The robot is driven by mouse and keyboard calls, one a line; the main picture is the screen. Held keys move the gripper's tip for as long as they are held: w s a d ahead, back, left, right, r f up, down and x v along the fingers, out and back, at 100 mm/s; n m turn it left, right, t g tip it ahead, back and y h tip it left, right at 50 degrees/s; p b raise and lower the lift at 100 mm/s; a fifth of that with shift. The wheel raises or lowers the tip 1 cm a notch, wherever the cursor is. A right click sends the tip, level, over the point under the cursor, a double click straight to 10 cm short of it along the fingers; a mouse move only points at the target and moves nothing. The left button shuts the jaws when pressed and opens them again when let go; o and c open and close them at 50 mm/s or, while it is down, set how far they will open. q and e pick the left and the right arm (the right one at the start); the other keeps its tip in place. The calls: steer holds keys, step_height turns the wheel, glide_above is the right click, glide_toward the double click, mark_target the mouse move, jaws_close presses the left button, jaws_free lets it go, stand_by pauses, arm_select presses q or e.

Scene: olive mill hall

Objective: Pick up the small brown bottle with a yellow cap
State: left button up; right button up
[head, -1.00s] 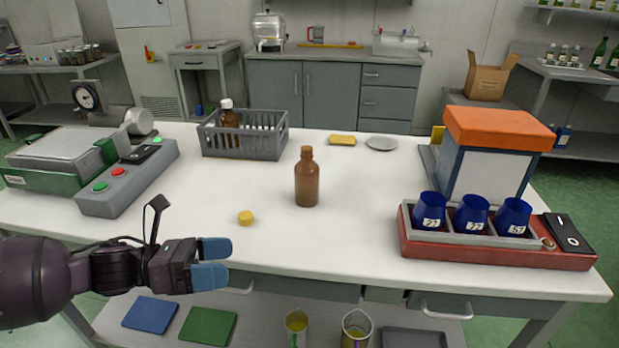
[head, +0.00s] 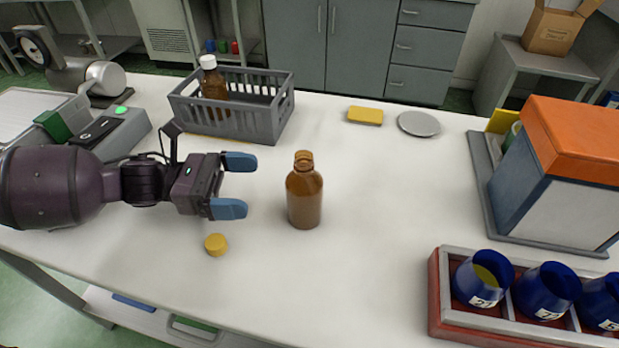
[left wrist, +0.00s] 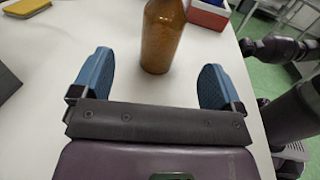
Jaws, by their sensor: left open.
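A small brown bottle (head: 304,197) stands upright on the white table in the head view. Its neck is open and bears no cap. A yellow cap (head: 216,244) lies apart on the table, to the bottle's lower left. My left gripper (head: 236,185) is open and empty, to the left of the bottle, its blue fingertips pointing at it with a gap between. In the left wrist view, the bottle (left wrist: 161,38) stands ahead between the two open fingers, its top cut off by the frame edge. My right gripper is not seen.
A grey crate (head: 273,123) behind holds a white-capped brown bottle (head: 213,87). A yellow sponge-like block (head: 365,115) and grey plate (head: 419,123) lie farther back. A red tray (head: 436,310) of blue cups and an orange-topped box (head: 577,135) stand right. Table around the bottle is clear.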

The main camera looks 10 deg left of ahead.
mark_target(304, 190)
arm_select(q)
steer(key=x, duration=0.5)
steer(key=shift+s+d+b, duration=0.1)
steer(key=shift+s+b, duration=0.1)
steer(key=shift+b, duration=0.15)
steer(key=shift+b+x, duration=0.4)
steer(key=shift+x, duration=2.25)
steer(key=shift+f, duration=0.15)
steer(key=shift+c, duration=0.2)
steer(key=c, duration=1.2)
